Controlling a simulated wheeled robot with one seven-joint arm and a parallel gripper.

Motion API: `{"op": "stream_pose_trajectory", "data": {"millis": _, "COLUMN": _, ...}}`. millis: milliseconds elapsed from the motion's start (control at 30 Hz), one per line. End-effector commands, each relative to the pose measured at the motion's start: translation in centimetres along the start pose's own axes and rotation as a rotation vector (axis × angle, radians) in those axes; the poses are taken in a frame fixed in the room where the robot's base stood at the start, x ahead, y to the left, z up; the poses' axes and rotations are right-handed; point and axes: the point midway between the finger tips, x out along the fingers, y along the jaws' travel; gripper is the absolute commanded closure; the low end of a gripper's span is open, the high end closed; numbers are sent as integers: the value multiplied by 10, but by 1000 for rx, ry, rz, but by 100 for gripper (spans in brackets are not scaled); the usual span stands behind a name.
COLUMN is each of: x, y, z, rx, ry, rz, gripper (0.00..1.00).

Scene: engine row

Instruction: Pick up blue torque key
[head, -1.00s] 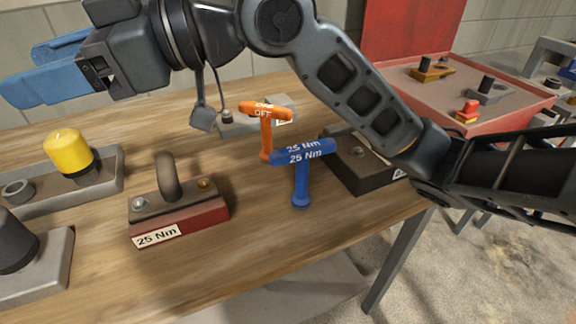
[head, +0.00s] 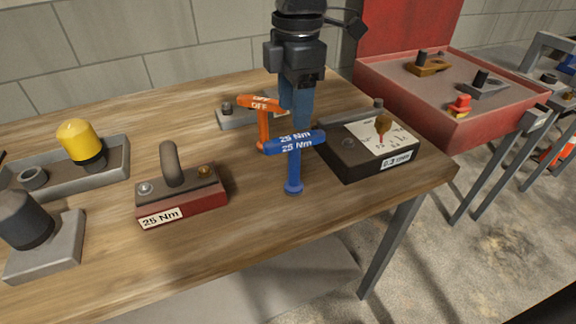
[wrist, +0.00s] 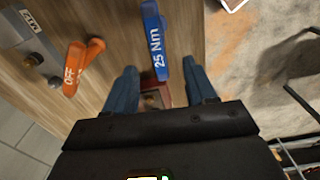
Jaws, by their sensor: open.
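The blue torque key (head: 295,165) stands upright on the wooden table, a T shape with "25 Nm" on its crossbar. In the wrist view its crossbar (wrist: 154,40) shows ahead of the gap between the fingers. My gripper (head: 296,105) has blue fingers pointing down, behind the key in the head view; the key and the orange key partly hide the fingertips. In the wrist view my gripper (wrist: 160,82) is open, with no key between the fingertips.
An orange "OFF" key (head: 263,125) stands close by on the left. A dark gauge box (head: 350,165) is at the right, a red "25 Nm" block (head: 190,205) with a handle at the left. A red tray (head: 490,120) stands beyond. Table in front of the key is clear.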

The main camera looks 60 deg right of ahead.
Motion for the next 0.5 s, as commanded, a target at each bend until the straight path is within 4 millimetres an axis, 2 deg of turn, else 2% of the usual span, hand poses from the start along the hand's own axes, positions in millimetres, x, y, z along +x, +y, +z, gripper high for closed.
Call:
{"op": "stream_pose_trajectory", "data": {"millis": 133, "x": 6, "y": 0, "z": 9, "rx": 12, "ry": -25, "rz": -7, "gripper": 45}}
{"op": "stream_pose_trajectory", "data": {"millis": 500, "x": 46, "y": 2, "z": 7, "rx": 9, "ry": -23, "rz": -6, "gripper": 45}}
